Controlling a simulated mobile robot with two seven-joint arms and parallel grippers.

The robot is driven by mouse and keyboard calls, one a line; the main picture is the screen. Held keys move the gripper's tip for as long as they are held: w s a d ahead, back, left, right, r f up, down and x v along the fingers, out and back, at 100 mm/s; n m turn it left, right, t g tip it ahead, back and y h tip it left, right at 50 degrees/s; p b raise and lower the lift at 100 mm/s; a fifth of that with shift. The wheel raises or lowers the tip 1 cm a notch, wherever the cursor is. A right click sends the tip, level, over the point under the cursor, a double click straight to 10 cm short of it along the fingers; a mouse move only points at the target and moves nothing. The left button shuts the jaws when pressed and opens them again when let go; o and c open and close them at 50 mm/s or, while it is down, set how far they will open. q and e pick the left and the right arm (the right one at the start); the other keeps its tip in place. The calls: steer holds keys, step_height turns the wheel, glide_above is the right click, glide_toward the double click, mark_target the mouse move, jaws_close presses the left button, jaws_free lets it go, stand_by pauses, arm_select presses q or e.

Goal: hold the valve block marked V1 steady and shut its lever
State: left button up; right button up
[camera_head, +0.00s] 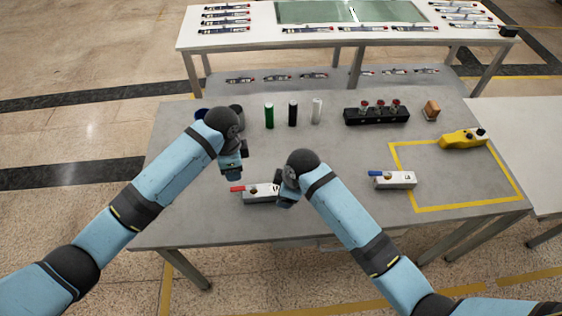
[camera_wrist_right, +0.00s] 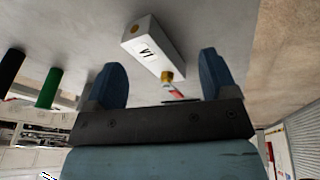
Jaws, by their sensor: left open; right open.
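The valve block V1 (camera_head: 261,196) is a pale block with a red lever (camera_head: 237,188) pointing left. It lies near the table's front edge. In the right wrist view the V1 block (camera_wrist_right: 156,50) shows its label, with a brass fitting and the red lever (camera_wrist_right: 177,93) at its near end. My left gripper (camera_head: 232,173) is open, above and slightly behind the lever end. My right gripper (camera_head: 285,200) is open at the block's right end and hides part of it. In the wrist view its fingers (camera_wrist_right: 162,82) are spread, with most of the block beyond them.
A second block with a blue lever (camera_head: 393,180) sits at the left edge of a yellow-taped area (camera_head: 470,206). A yellow tool (camera_head: 462,139), a black rack (camera_head: 376,116), an orange-brown block (camera_head: 432,109) and green, black and white cylinders (camera_head: 317,110) stand farther back.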

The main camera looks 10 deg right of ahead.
mark_target(264, 192)
steer(key=w+a+r+n+g+h, duration=0.1)
steer(key=w+r+n+g+h, duration=0.1)
steer(key=w+r+n, duration=0.3)
steer(key=shift+m, duration=0.7)
steer(key=f, duration=1.2)
steer(key=shift+s+f, duration=0.1)
steer(key=shift+s, duration=0.25)
arm_select(q)
steer(key=shift+c, duration=0.4)
arm_select(e)
steer(key=c, duration=1.2)
arm_select(q)
steer(key=shift+s+f, duration=0.1)
steer(key=c, duration=0.3)
steer(key=s+a+f+t, duration=0.1)
steer(key=s+a+f+t+h, duration=0.1)
steer(key=s, duration=0.1)
steer(key=s+a+f+t+h, duration=0.1)
steer(key=s, duration=0.1)
steer(key=shift+s+a+f, duration=0.15)
steer(key=shift+a, duration=0.05)
jaws_close()
steer(key=s+a+r+t+h, duration=0.1)
steer(key=s+t+h, duration=0.1)
steer(key=s, duration=0.4)
steer(key=shift+s+a+r+t+h, duration=0.2)
steer(key=shift+r+t+h, duration=0.1)
steer(key=shift+r+t, duration=0.1)
steer(key=shift+f, duration=0.1)
